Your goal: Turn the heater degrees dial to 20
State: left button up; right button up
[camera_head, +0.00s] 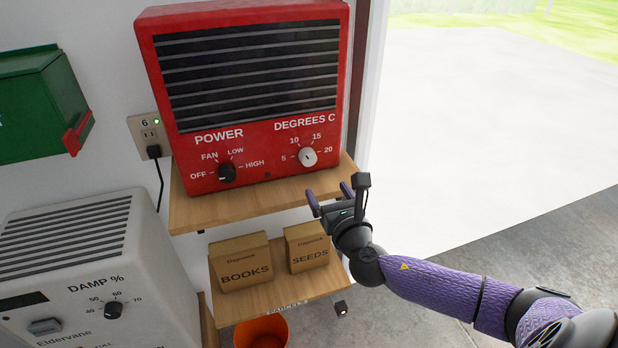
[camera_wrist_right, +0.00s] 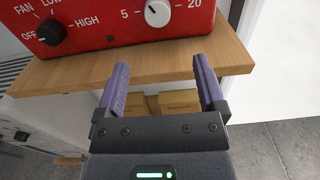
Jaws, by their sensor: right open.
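The red heater (camera_head: 245,95) stands on a wooden shelf. Its white degrees dial (camera_head: 307,157) is at the lower right of the front, with marks 5, 10, 15 and 20 around it. The dial also shows at the top of the right wrist view (camera_wrist_right: 157,12). The black power dial (camera_head: 227,173) is to its left, its pointer near OFF. My right gripper (camera_head: 330,194) is open and empty, below and slightly right of the degrees dial, apart from it. In the right wrist view its two purple fingers (camera_wrist_right: 160,84) are spread below the dial. My left gripper is not in view.
The wooden shelf (camera_head: 252,197) juts out under the heater. A lower shelf holds a BOOKS box (camera_head: 243,272) and a SEEDS box (camera_head: 309,257). A white damp unit (camera_head: 120,262) stands at the lower left. The doorway at the right is open.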

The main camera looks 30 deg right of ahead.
aim_at(310, 161)
jog(key=b+x, duration=0.1)
jog(key=x, duration=0.4)
jog(key=b+x, duration=0.2)
jog(key=x, duration=0.2)
jog(key=shift+w+r, duration=0.2)
jog(key=shift+w, duration=0.2)
jog(key=shift+w+r, duration=0.1)
jog(key=shift+w, duration=0.15)
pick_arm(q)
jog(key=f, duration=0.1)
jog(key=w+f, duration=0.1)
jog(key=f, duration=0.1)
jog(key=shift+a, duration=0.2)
pick_arm(e)
jog(key=shift+c, duration=0.2)
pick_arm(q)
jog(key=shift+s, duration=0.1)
pick_arm(e)
grip_shut()
